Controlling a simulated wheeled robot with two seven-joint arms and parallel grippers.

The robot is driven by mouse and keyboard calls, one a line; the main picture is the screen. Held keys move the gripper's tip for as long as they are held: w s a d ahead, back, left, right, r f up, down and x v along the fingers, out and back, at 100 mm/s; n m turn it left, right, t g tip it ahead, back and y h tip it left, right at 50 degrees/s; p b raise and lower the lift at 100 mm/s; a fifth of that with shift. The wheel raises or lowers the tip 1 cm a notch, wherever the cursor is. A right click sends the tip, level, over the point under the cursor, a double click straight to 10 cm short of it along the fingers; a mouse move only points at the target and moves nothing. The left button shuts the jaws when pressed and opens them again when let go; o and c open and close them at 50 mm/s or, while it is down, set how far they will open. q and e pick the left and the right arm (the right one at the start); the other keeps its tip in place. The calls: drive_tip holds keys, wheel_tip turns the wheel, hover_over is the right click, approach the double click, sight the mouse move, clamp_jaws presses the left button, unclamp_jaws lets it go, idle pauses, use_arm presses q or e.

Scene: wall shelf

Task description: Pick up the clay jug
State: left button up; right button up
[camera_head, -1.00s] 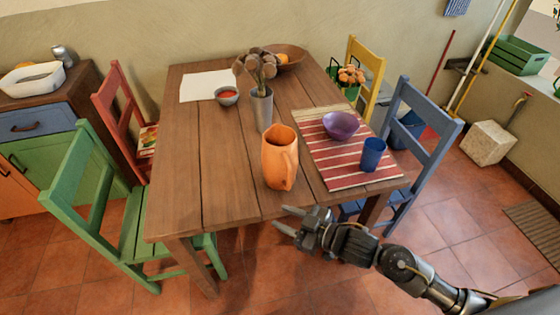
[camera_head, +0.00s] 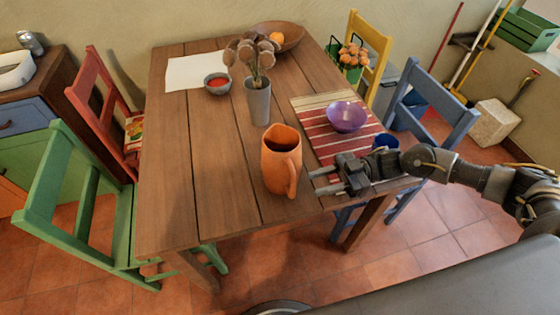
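The orange clay jug (camera_head: 280,161) stands upright on the wooden table (camera_head: 222,198), near its front edge, with its handle turned toward the front right. My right gripper (camera_head: 318,182) is just right of the jug, its fingers pointing left toward the handle. The two fingers are apart with nothing between them, and a small gap separates them from the jug. My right arm covers part of the blue cup (camera_head: 385,142). My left gripper is not in view.
A grey vase (camera_head: 258,103) with dried flowers stands behind the jug. A purple bowl (camera_head: 347,117) rests on the striped mat (camera_head: 318,137) to the right. A small bowl (camera_head: 217,84) and a wooden bowl (camera_head: 292,37) are farther back.

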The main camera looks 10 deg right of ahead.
sight(293, 188)
drive_tip(key=a+p, duration=0.2)
drive_tip(key=a, duration=0.4)
drive_tip(key=shift+a+p, duration=0.35)
drive_tip(key=shift+p, duration=0.05)
drive_tip(key=shift+a, duration=0.3)
drive_tip(key=shift+s+f, duration=0.1)
clamp_jaws()
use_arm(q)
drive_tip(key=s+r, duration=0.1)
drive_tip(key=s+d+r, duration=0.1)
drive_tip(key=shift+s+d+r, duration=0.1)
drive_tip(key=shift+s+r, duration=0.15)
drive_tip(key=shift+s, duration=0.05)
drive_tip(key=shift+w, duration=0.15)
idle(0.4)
